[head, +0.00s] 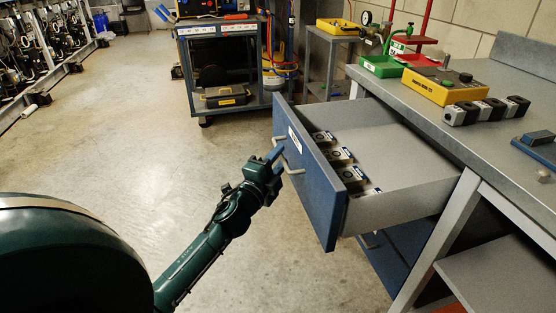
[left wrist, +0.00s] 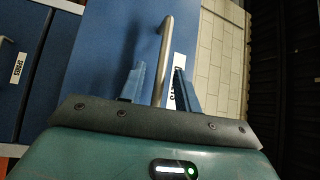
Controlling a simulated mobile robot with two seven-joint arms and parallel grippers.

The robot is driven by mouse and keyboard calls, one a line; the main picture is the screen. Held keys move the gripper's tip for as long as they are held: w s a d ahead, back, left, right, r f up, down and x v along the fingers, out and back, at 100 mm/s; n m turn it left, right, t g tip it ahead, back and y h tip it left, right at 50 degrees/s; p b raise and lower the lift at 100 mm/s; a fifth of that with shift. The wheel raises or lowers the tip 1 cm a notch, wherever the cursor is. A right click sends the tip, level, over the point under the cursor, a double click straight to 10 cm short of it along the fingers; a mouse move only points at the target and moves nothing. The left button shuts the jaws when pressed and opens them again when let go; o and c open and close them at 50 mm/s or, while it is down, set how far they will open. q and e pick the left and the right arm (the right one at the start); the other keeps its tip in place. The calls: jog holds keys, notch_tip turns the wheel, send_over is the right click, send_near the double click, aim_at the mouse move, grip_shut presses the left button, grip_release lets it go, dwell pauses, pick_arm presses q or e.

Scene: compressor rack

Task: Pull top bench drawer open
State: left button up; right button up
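The top bench drawer (head: 330,190) has a blue front and stands pulled well out from the bench, with its grey inside showing. Its metal handle (head: 293,158) is on the outer face; in the left wrist view the handle (left wrist: 162,60) runs between my fingers. My left gripper (head: 276,160) is at the handle. In the left wrist view the gripper (left wrist: 160,88) has its two blue fingers apart, one on each side of the bar, with gaps visible. My right gripper is in neither view.
Several small boxed parts (head: 341,155) lie in the drawer. A lower blue drawer (head: 390,262) is beneath it. The grey bench top (head: 440,110) carries a yellow control box (head: 441,86) and a green tray (head: 383,66). A cart (head: 222,70) stands behind.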

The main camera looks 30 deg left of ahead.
pick_arm(q)
jog(key=s+f, duration=0.1)
jog(key=s, duration=1.2)
jog(key=shift+d+f, duration=0.35)
jog(key=shift+d, duration=0.1)
jog(key=shift+p, duration=0.3)
